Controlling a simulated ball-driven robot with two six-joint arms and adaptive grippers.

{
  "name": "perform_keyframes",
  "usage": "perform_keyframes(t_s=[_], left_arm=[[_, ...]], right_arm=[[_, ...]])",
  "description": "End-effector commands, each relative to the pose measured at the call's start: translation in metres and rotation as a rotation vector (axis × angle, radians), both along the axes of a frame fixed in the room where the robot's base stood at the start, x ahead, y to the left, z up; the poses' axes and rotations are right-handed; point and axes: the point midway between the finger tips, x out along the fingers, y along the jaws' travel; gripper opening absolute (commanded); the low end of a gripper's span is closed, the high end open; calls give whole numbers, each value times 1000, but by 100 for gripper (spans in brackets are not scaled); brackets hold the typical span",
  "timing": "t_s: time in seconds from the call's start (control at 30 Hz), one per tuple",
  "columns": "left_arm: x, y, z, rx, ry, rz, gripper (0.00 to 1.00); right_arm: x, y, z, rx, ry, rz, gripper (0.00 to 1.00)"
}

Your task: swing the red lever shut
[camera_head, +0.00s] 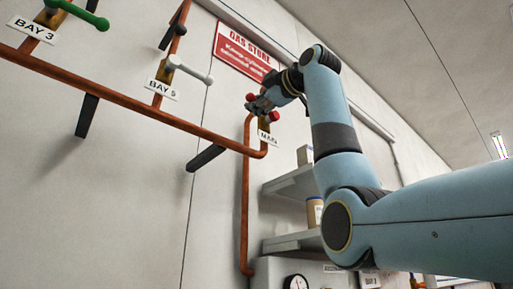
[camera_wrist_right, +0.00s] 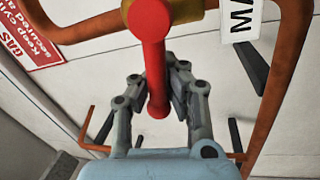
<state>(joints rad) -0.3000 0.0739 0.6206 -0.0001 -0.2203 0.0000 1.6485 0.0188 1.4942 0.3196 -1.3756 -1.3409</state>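The red lever (camera_wrist_right: 154,65) fills the upper middle of the right wrist view, running down from its round red hub at a brass valve body (camera_wrist_right: 197,12). In the head view its red end (camera_head: 251,97) shows beside my right gripper (camera_head: 262,103), above the MAIN label (camera_head: 268,138). My right gripper also shows in the wrist view (camera_wrist_right: 158,92), with one finger on each side of the lever; the pads look closed against it. The gripper hides much of the lever in the head view. My left gripper is not in view.
Orange pipes (camera_head: 130,102) run along the wall. A white lever (camera_head: 190,70) at BAY 5 and a green lever (camera_head: 80,15) at BAY 3 stand to the left. A red sign (camera_head: 242,52) hangs behind. Shelves (camera_head: 293,243) with containers are below my right arm.

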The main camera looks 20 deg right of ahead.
Motion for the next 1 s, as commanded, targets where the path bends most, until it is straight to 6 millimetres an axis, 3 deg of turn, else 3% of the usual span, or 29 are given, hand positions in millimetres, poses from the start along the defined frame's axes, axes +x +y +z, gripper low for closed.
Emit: perform_keyframes(t_s=[0.4,1.0], left_arm=[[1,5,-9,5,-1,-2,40],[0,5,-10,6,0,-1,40]], right_arm=[[-1,5,-17,-194,-64,11,0],[0,5,-21,-231,-73,14,0]])
